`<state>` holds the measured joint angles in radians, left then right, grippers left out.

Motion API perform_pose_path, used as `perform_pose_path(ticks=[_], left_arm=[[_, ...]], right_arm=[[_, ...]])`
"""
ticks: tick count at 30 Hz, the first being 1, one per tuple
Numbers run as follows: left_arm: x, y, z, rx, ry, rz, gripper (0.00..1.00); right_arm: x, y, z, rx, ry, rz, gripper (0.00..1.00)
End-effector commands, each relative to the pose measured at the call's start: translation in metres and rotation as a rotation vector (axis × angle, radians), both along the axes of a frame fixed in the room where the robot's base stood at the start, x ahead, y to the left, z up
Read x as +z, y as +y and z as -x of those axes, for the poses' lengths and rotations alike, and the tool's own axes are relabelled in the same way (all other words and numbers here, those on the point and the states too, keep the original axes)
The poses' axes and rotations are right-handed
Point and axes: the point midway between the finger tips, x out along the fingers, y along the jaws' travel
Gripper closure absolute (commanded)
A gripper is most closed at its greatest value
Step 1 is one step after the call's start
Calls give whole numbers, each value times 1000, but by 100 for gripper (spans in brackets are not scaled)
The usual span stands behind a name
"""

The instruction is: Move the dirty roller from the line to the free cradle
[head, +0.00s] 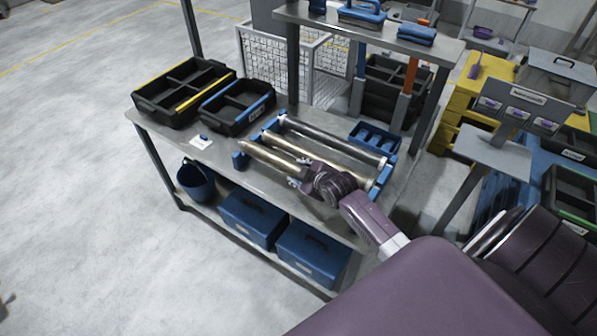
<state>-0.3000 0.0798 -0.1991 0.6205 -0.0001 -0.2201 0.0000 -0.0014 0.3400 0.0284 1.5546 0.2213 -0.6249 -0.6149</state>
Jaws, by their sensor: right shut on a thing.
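A dull, brownish roller (268,158) lies lengthwise at the front of a blue-ended rack on the steel bench. My right gripper (303,180) is shut on it near its right end, and my wrist hides that end. My left gripper is not in view.
Black divided trays (183,92) and (238,106) stand on the bench's left side, with a white card (201,142) in front. A small blue tray (374,137) is behind the rack. A shelf (360,33) overhangs the back. Blue boxes (251,217) sit below.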

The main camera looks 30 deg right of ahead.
Motion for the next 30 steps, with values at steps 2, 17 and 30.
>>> perform_pose_path(ticks=[2, 17, 30], left_arm=[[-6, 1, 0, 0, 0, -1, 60], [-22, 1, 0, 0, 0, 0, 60], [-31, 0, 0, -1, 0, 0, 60]], right_arm=[[-1, 0, -2, 0, -10, 0, 100], [-17, 0, -2, 2, -10, 1, 100], [-34, 0, -1, 0, -8, 2, 100]])
